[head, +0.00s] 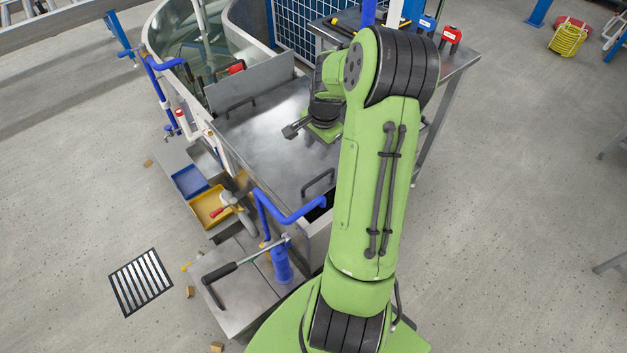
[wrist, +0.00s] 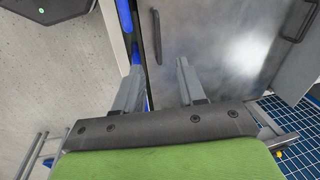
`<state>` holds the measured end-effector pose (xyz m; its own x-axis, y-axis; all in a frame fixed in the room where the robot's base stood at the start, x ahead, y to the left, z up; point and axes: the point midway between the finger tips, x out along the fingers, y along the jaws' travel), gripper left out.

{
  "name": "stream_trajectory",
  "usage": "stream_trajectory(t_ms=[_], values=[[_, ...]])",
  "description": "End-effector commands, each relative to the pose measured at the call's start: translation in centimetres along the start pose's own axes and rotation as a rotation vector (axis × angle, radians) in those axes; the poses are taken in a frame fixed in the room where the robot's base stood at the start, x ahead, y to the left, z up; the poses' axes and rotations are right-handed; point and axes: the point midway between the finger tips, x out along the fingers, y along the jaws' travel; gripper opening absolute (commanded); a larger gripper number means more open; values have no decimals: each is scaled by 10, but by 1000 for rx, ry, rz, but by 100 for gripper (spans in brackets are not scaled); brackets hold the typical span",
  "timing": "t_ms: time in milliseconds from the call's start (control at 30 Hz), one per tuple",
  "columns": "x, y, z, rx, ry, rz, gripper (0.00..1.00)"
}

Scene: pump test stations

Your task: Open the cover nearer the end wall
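A flat grey metal cover surface (head: 265,140) lies over the near end of the tank. It carries two black bar handles, a near one (head: 318,182) and a far one (head: 240,105). I cannot make out a seam between two covers. My gripper (head: 291,130) is above the surface, between the handles. In the wrist view my gripper (wrist: 160,75) has its fingers apart with nothing between them. The near handle (wrist: 157,38) shows beyond the fingertips, apart from them; the far handle (wrist: 298,20) is at upper right. The covers look closed.
Blue pipes (head: 290,215) and a white pipe run along the tank's left and near edges. A low bench (head: 240,300) with a T-handled tool and blue and yellow trays (head: 208,207) stand at left. A blue grid panel (head: 298,30) rises behind. Open floor lies right.

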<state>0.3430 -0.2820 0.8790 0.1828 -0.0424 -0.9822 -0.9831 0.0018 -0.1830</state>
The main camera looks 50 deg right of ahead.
Motion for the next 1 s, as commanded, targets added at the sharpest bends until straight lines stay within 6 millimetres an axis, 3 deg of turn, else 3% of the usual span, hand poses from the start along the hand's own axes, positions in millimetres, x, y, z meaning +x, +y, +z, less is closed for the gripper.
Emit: stream_trajectory(t_ms=[33,267,700,833,1000], values=[[16,5,-9,56,-15,-4,40],[42,9,-18,115,-27,-9,40],[151,8,-14,111,-27,-8,40],[173,8,-14,110,-25,-8,40],[182,7,-14,110,-23,-10,40]])
